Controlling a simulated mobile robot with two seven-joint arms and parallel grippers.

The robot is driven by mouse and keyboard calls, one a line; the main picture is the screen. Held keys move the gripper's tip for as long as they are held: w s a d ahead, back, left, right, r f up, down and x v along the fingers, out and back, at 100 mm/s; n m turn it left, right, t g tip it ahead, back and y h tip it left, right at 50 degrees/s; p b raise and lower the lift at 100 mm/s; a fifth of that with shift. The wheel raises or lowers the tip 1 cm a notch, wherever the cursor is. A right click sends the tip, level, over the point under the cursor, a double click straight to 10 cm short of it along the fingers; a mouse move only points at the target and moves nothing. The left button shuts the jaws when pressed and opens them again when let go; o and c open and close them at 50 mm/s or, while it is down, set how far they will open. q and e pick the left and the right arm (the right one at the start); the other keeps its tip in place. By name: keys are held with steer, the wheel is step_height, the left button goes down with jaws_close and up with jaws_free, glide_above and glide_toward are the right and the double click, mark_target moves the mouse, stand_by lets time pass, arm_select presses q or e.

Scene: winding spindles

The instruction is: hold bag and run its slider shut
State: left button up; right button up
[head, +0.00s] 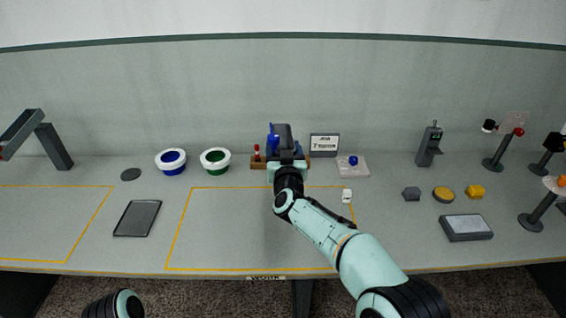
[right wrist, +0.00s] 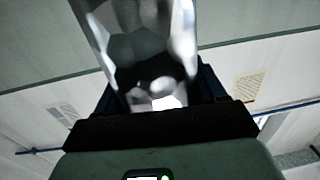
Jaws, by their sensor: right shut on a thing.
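My right gripper (head: 284,142) is raised over the back middle of the table and faces away, so its fingers are mostly hidden behind the wrist. In the right wrist view a clear, shiny, faceted thing (right wrist: 145,40) stands up between the dark fingers, and the gripper is shut on it. I cannot tell whether it is the bag. A blue thing (head: 273,139) shows at the left side of the gripper; its shape is partly hidden. No slider can be made out. Of my left arm only a piece shows at the bottom left; its gripper is out of view.
A wooden rack (head: 258,163) with a red-topped piece stands behind the gripper. A sign (head: 324,146) and a pale plate (head: 344,172) with a blue ball are to the right. Blue (head: 171,168) and green (head: 215,167) bowls with white rims stand left. The front middle is clear.

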arm_select(q)
steer(key=shift+w+r, duration=0.1)
steer(key=shift+r, duration=0.05)
arm_select(e)
steer(key=shift+r, duration=0.4)
